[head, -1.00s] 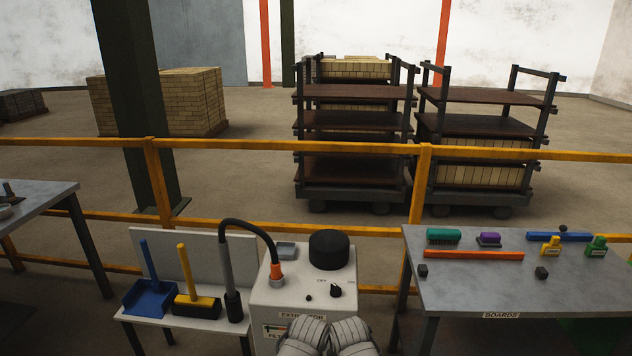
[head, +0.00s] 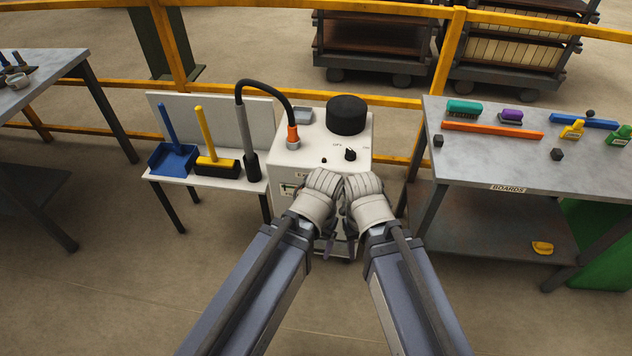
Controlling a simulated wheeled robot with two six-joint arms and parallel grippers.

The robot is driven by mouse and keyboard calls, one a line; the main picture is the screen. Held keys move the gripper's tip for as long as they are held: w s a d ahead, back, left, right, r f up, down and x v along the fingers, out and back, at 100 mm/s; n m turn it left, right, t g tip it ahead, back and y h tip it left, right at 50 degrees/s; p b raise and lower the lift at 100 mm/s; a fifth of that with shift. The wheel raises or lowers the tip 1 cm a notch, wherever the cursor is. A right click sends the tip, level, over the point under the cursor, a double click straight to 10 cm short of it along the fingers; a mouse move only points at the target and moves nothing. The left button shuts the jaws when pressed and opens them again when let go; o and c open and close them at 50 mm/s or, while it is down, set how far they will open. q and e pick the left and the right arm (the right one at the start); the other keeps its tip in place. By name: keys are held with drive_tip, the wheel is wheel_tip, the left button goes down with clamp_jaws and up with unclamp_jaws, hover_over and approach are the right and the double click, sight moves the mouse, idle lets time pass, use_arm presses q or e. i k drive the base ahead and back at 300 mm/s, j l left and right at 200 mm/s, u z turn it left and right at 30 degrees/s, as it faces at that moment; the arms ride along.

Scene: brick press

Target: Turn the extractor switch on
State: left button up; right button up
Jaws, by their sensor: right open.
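The extractor (head: 361,128) is a pale box with a black round cap (head: 346,115) and a black hose on its top. Its switch (head: 350,154) is a small black knob on the top panel, near the front right, with small lettering around it. I cannot tell which way the knob points. My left gripper (head: 326,244) and my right gripper (head: 352,244) are close together in front of the extractor, below its top and nearer to me than the switch. The pale wrists hide part of the extractor's front. The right gripper is open; the left one's fingers are mostly hidden. Neither touches the switch.
A low table (head: 196,183) at left holds a blue dustpan (head: 172,158) and a brush (head: 217,166). The boards table (head: 480,165) at right holds brushes, bottles and an orange bar. A yellow rail (head: 400,103) runs behind. A small black button (head: 324,160) sits left of the switch.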

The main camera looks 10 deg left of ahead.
sight(350, 155)
drive_tip(key=i+z, duration=0.3)
drive_tip(key=i, duration=0.2)
drive_tip(key=i+j+z, duration=0.3)
drive_tip(key=i, duration=0.2)
